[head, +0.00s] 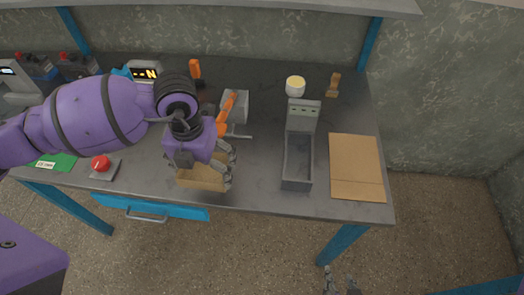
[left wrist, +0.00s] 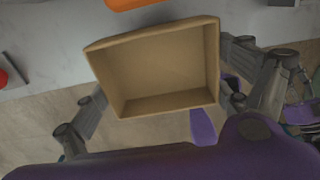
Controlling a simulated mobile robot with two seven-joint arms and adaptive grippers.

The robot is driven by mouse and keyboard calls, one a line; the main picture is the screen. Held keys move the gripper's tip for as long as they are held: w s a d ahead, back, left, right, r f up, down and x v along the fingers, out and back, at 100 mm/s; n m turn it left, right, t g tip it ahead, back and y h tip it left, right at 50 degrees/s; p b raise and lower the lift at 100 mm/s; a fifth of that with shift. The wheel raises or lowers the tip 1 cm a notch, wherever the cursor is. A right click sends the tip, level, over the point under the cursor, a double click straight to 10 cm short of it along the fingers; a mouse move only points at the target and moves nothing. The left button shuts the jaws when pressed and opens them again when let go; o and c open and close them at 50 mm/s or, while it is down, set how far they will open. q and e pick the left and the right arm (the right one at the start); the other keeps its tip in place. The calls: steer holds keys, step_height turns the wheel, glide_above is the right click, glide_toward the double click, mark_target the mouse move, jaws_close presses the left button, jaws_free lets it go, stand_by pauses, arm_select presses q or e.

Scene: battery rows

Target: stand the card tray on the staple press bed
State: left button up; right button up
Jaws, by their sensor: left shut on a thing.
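The card tray (head: 198,180) is a shallow tan box. My left gripper (head: 225,170) is shut on it at the table's front edge. In the left wrist view the card tray (left wrist: 158,70) shows its empty inside, with a finger at either side. A grey device with an orange lever (head: 228,108), which looks like the staple press, stands just behind and right of the gripper. The arm partly hides it, and its bed is not clearly visible. My right gripper (head: 340,281) is open and empty at the bottom, in front of the table.
A grey trough with an upright back panel (head: 302,117) stands right of centre. A flat brown cardboard sheet (head: 356,167) lies beside it. A yellow-topped white pot (head: 295,86) and a small wooden piece (head: 333,85) are behind. A red button (head: 100,163) is at the left.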

mark_target(223, 159)
arm_select(q)
steer(key=d+f, duration=0.1)
steer(key=f, duration=0.1)
steer(key=w+d+f, duration=0.1)
steer(key=d+f, duration=0.2)
steer(key=shift+w+d+f, duration=0.4)
steer(key=shift+d+f, duration=0.1)
steer(key=shift+f, duration=1.6)
steer(key=shift+f, duration=0.15)
steer(key=o, duration=0.7)
steer(key=shift+o, duration=0.7)
step_height(223, 159, up, 12)
steer(key=shift+r, duration=0.15)
